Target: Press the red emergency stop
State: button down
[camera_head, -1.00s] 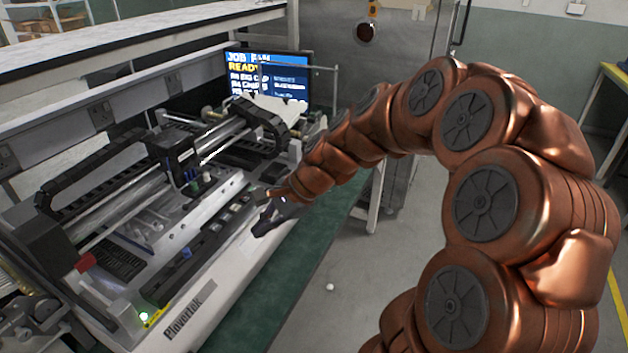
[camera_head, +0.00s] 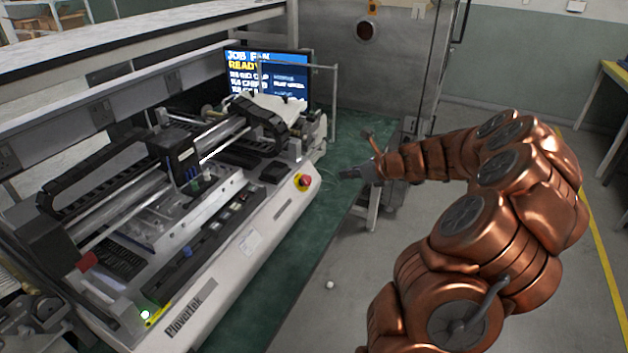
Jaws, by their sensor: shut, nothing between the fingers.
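The red emergency stop (camera_head: 304,181) is a red button on a yellow base at the front right corner of the white machine (camera_head: 262,250). It is in plain view with nothing in front of it. My gripper (camera_head: 345,175) is shut and empty. It is to the right of the button, apart from it, above the green bench top, and its tip points left toward the machine.
The machine's gantry rail (camera_head: 130,185) and cable chains stand above its bed, left of the button. A screen (camera_head: 268,78) reading READY is behind it. The green bench top (camera_head: 285,275) in front of the machine is mostly clear. A metal cabinet (camera_head: 385,70) stands behind.

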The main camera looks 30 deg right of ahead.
aim_at(309, 181)
jog(key=shift+w, duration=0.1)
jog(key=p+x, duration=0.2)
jog(key=x, duration=1.2)
jog(key=shift+p, duration=0.4)
jog(key=shift+f, duration=0.2)
